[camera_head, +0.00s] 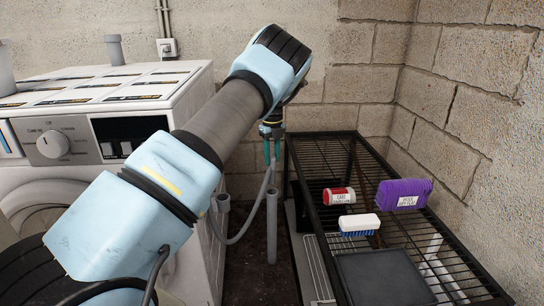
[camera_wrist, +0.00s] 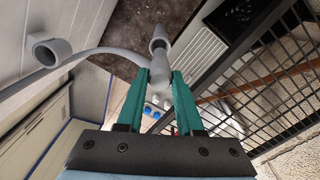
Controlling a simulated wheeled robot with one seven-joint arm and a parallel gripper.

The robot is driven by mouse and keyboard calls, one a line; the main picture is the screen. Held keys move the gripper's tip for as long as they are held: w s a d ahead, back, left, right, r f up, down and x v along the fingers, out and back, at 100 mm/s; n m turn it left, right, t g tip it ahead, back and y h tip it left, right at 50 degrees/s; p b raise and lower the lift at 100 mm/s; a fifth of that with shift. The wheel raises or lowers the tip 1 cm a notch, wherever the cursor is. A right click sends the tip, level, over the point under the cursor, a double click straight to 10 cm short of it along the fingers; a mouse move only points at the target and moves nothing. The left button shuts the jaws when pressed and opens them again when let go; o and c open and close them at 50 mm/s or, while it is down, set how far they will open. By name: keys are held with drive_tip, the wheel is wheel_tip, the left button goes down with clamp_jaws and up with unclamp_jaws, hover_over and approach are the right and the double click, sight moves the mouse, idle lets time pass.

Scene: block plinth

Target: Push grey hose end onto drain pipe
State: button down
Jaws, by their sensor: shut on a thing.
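The drain pipe (camera_head: 272,230) is a grey upright tube beside the washing machine in the head view. My gripper (camera_head: 271,158) is above it, its green fingers pointing down. In the wrist view my gripper (camera_wrist: 172,80) is shut on the grey hose end (camera_wrist: 160,70). The grey hose (camera_head: 238,236) droops below the gripper and loops to the left. In the wrist view a grey tube with a round opening (camera_wrist: 159,42) shows just beyond the fingertips, close to the hose end. I cannot tell whether they touch.
A black wire rack (camera_head: 310,165) to the right holds a red-and-white can (camera_head: 339,196), a blue brush (camera_head: 359,224) and a purple pack (camera_head: 404,194). Block walls enclose the corner.

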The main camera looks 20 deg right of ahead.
sight(272, 182)
drive_tip(key=shift+f+b, duration=0.85)
drive_tip(key=shift+f, duration=0.4)
drive_tip(key=shift+r+p, duration=0.15)
drive_tip(key=shift+p, duration=0.85)
drive_tip(key=shift+f+b, duration=0.6)
drive_tip(key=shift+f, duration=2.45)
unclamp_jaws()
drive_tip(key=shift+r, duration=0.1)
drive_tip(key=shift+r+p, duration=2)
drive_tip(key=shift+r, duration=0.45)
